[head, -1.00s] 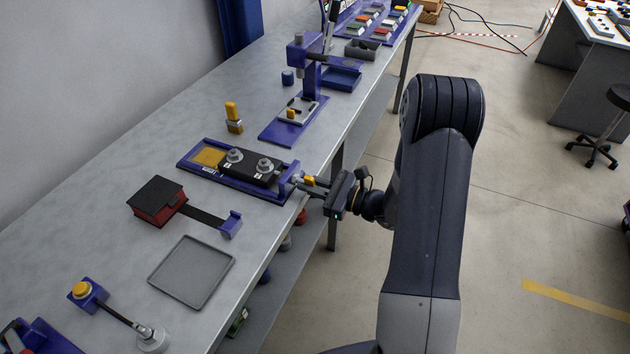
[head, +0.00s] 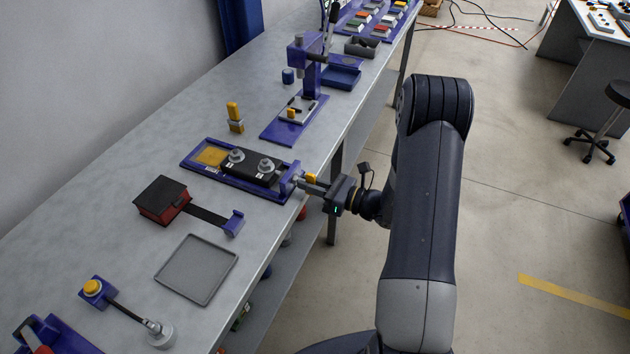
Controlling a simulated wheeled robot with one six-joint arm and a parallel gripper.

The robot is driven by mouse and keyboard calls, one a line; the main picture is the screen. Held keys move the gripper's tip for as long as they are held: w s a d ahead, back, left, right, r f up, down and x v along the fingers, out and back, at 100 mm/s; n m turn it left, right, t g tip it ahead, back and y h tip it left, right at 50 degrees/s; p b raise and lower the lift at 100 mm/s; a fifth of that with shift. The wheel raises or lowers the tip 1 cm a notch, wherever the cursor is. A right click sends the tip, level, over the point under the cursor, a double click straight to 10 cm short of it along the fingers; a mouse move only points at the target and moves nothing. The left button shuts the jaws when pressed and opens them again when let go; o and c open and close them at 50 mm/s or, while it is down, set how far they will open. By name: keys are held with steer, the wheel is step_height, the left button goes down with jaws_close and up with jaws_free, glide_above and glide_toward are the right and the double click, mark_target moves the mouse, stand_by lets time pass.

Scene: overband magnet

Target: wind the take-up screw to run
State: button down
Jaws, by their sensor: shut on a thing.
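The overband magnet unit is a blue tray (head: 196,163) on the bench, holding a black belt block (head: 249,172) with two grey rollers on top and a yellow-orange plate at its left end. The take-up screw (head: 299,182) comes out of the blue upright at the tray's right end, near the bench's front edge. My gripper (head: 312,184) reaches in from the right and is shut on the screw's end.
A red and black box (head: 162,199) with a dark strap and a grey tray (head: 197,269) lie nearer on the bench. A blue press (head: 310,75) stands farther back. A yellow-topped piece (head: 235,116) stands behind the unit.

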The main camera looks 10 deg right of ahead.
steer(key=shift+m+p, duration=0.35)
steer(key=shift+m, duration=0.55)
steer(key=shift+r+m+p, duration=0.15)
steer(key=shift+m+p, duration=0.65)
steer(key=shift+m, duration=0.1)
steer(key=shift+m+p, duration=0.7)
steer(key=shift+m, duration=0.8)
steer(key=shift+m+p, duration=0.75)
steer(key=shift+m, duration=0.25)
steer(key=shift+m+p, duration=0.55)
steer(key=shift+m, duration=0.85)
